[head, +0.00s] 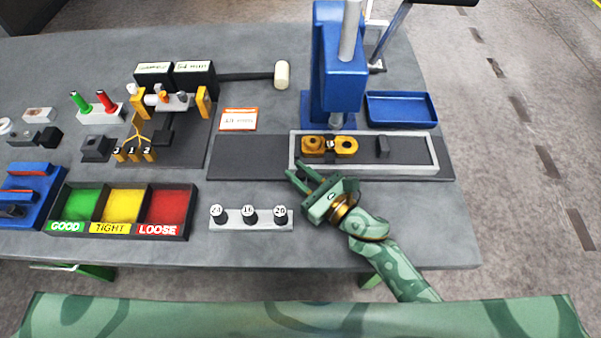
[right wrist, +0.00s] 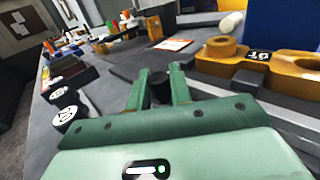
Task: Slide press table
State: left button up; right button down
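The press table is a light-rimmed sliding plate (head: 404,171) on a dark track (head: 240,158), below the blue press (head: 340,70). On it sit an orange casting (head: 346,146) with two round bosses and a small dark block (head: 383,146). The casting also shows close up in the right wrist view (right wrist: 222,52), with a dark number tag. My right gripper (head: 297,169) is at the table's front left corner, its fingers apart; the wrist view shows a gap between them (right wrist: 161,82). A dark patch shows in that gap; I cannot tell what it is, nor whether the fingers touch the table. My left gripper is out of view.
A rack of numbered black plugs (head: 250,219) stands left of my right gripper. Farther left are the GOOD, TIGHT and LOOSE bins (head: 120,229). A blue tray (head: 400,108) lies behind the table's right end. A mallet (head: 281,75) lies at the back.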

aim_at(322, 175)
jog(key=d, duration=0.4)
jog(key=shift+d+b, duration=0.3)
jog(key=shift+b, duration=0.05)
jog(key=shift+d, duration=0.1)
jog(key=c, duration=1.6)
grip_release()
jog(key=shift+d, duration=0.15)
jog(key=b+v, duration=0.2)
jog(key=v, duration=1.4)
jog(key=shift+s+d, duration=0.1)
jog(key=shift+s, duration=0.05)
